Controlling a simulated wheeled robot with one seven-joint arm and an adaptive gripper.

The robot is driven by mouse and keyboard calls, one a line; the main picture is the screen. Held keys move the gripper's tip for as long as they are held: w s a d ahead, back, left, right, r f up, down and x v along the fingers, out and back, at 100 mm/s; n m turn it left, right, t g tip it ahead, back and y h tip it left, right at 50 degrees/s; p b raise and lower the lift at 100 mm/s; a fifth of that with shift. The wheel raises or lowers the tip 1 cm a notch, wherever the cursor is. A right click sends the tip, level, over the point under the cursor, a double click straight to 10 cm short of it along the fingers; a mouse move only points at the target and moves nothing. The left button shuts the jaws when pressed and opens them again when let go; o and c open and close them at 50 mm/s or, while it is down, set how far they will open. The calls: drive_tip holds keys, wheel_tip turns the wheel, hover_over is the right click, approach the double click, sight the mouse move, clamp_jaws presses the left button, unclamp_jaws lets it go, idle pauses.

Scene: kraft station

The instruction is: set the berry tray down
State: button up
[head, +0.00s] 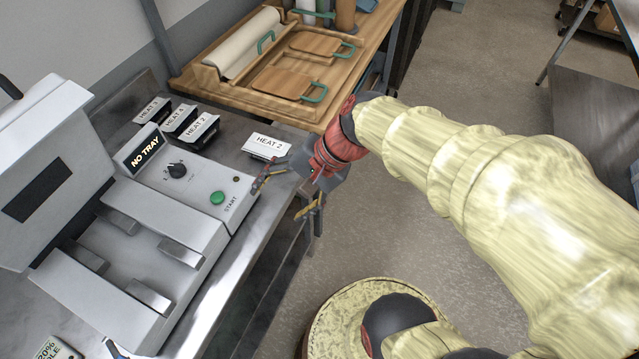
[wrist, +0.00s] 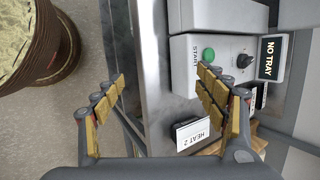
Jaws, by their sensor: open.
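I see no berry tray in either view. My gripper (head: 287,196) is open and empty, at the front edge of the steel bench beside the machine's control panel. In the wrist view its padded fingers (wrist: 162,82) stand wide apart with nothing between them. The grey machine (head: 120,255) stands on the bench at the left with its lid (head: 45,180) raised. Its bed shows several metal blocks and no tray. Its display (head: 145,149) reads "NO TRAY"; the display also shows in the wrist view (wrist: 271,57).
A "HEAT 2" card (head: 265,146) lies on the steel bench (head: 228,160) near my gripper. Several more heat cards stand behind the panel. The green START button (head: 217,198) is close by. A wooden table (head: 225,92) behind holds two boards with green handles and a roll.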

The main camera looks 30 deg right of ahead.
drive_tip(key=s+d+r+n+t+h, duration=0.2)
drive_tip(key=s+d+r+n+h, duration=0.3)
drive_tip(key=n, duration=0.5)
drive_tip(key=shift+s+d+r+h, duration=0.4)
drive_tip(key=shift+r, duration=0.55)
